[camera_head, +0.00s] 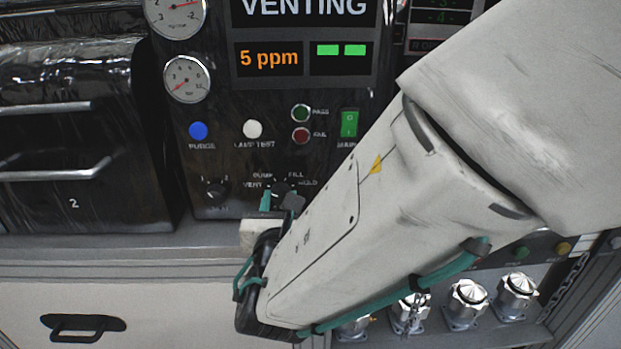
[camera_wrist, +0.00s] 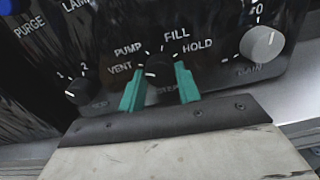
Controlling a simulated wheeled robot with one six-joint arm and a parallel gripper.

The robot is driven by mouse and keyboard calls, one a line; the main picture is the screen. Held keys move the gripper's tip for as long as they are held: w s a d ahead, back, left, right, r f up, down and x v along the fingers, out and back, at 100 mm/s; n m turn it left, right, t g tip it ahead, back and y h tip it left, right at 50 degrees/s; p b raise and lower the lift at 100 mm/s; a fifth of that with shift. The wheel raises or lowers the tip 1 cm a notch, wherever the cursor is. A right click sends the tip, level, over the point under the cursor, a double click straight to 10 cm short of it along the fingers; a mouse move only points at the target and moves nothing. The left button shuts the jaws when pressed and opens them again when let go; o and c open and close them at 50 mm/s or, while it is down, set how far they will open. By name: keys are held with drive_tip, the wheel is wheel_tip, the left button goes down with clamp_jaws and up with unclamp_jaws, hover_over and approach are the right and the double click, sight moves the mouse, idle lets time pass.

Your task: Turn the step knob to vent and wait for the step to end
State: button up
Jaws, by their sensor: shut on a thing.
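The step knob (camera_wrist: 158,68) is a small black knob on the dark panel, with PUMP, VENT, FILL and HOLD printed around it. My gripper (camera_wrist: 160,82) has its two teal fingers on either side of the knob and is shut on it. A pale mark on the knob seems to face left toward VENT, but it is small. In the head view my gripper (camera_head: 282,199) is at the knob, which is mostly hidden by the fingers. The display (camera_head: 304,10) reads VENTING, and a smaller readout (camera_head: 269,58) shows 5 ppm.
A small knob (camera_wrist: 78,92) is left of the step knob, and a grey GAIN knob (camera_wrist: 261,43) is to its right. Above are the blue PURGE button (camera_head: 198,131), white LAMP TEST button (camera_head: 253,129) and green switch (camera_head: 349,123). Silver housings (camera_head: 467,302) stand at lower right.

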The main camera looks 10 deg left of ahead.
drive_tip(key=shift+r+n, duration=0.1)
drive_tip(key=shift+n, duration=0.3)
drive_tip(key=o, duration=1)
drive_tip(key=v, duration=0.7)
drive_tip(key=shift+s+d, duration=0.1)
drive_tip(key=shift+s, duration=0.3)
